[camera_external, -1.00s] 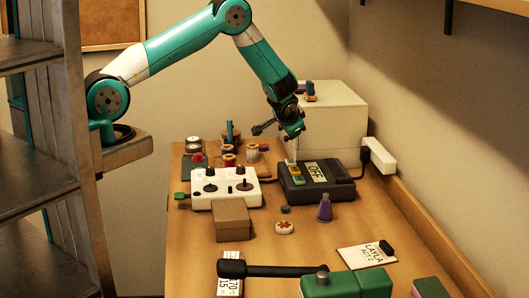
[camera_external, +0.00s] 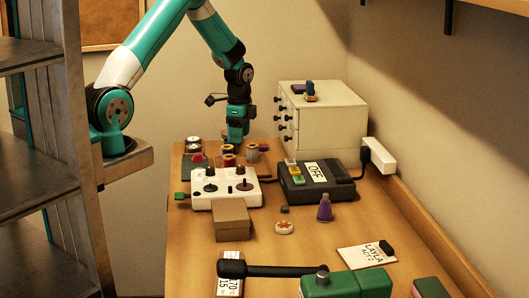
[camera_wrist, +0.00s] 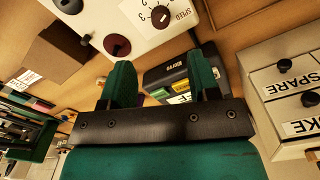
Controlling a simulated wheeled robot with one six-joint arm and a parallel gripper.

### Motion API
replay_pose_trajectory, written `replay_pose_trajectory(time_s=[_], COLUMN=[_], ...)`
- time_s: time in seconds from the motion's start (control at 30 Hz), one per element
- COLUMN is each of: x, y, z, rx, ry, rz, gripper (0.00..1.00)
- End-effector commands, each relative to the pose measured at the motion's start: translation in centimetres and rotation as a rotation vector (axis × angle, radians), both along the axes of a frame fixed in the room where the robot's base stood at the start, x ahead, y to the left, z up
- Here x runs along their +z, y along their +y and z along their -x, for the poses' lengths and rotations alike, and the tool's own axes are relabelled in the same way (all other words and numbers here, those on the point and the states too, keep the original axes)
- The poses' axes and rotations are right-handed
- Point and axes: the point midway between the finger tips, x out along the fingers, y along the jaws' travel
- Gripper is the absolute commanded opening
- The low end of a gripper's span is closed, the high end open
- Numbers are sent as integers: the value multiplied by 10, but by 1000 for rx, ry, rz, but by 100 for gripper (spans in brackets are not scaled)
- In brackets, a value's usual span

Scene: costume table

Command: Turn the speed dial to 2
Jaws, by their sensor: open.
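The maroon knob (camera_wrist: 117,45) shows clear of my fingers. My gripper (camera_external: 236,141) points down behind the box, apart from it. Its two green fingers (camera_wrist: 163,78) are open with nothing held.
A brown box (camera_external: 233,220) stands in front of the control box. A black device marked OFF (camera_external: 318,190) is to its right.

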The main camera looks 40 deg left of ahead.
Motion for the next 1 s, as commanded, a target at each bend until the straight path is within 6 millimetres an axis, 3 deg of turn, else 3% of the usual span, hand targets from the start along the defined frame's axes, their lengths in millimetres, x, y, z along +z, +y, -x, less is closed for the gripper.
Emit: replay_pose_trajectory(time_s=[0.3,0.5,0.9,1.0], x=[-69,-95,-105,-104], y=[0,0,0,0], z=[1,0,-1,-1], rx=[1,1,2,2], ry=[3,-1,-3,-3], rz=[-1,-1,0,-1], gripper=[56,56,56,35])
